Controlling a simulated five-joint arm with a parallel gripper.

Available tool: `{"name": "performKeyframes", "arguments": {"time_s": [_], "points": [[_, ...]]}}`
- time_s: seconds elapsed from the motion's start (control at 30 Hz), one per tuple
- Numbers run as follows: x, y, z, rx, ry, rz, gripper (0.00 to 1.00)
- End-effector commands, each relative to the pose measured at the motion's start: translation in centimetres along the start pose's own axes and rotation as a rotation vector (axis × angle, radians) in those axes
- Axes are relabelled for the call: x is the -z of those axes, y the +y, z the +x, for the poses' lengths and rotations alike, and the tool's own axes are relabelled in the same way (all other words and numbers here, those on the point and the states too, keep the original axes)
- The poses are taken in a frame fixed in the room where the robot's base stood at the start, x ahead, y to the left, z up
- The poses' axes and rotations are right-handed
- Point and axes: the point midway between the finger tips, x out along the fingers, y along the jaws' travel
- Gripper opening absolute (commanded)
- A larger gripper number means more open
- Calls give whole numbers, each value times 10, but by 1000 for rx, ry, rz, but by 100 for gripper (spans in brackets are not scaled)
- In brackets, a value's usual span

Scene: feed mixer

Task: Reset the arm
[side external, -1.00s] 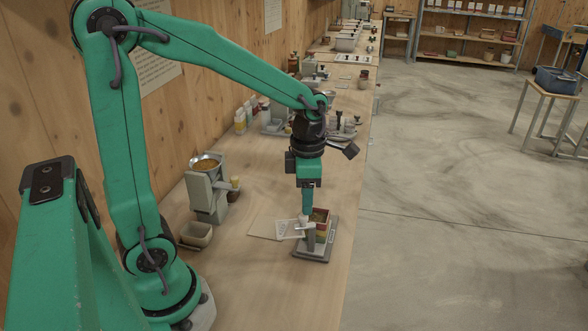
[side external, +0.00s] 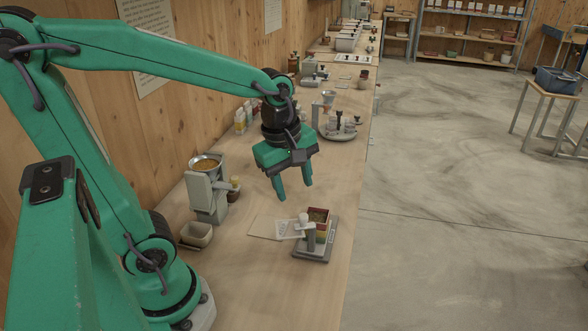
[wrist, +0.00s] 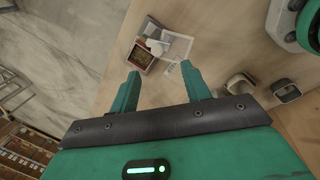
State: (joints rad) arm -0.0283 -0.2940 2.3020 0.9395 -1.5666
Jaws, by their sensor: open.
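My gripper (side external: 293,191) hangs above the bench in the side view, fingers pointing down and apart, with nothing between them. In the wrist view my gripper (wrist: 163,83) also shows two spread green fingers and an empty gap. The box also shows beyond the fingers in the wrist view (wrist: 143,57). My gripper is clear of the box and the stand.
A printed card (side external: 287,229) lies beside the stand. A round rack (side external: 340,129) stands farther back. The near bench surface (side external: 260,285) is bare.

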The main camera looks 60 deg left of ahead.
Motion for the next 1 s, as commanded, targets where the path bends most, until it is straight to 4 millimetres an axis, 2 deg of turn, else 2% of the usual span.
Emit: {"name": "performKeyframes", "arguments": {"time_s": [0.5, 1.0], "points": [[-4, -26, -31, -140, 52, 762, 47], [-6, -51, -50, -233, 191, 1445, 47]]}}
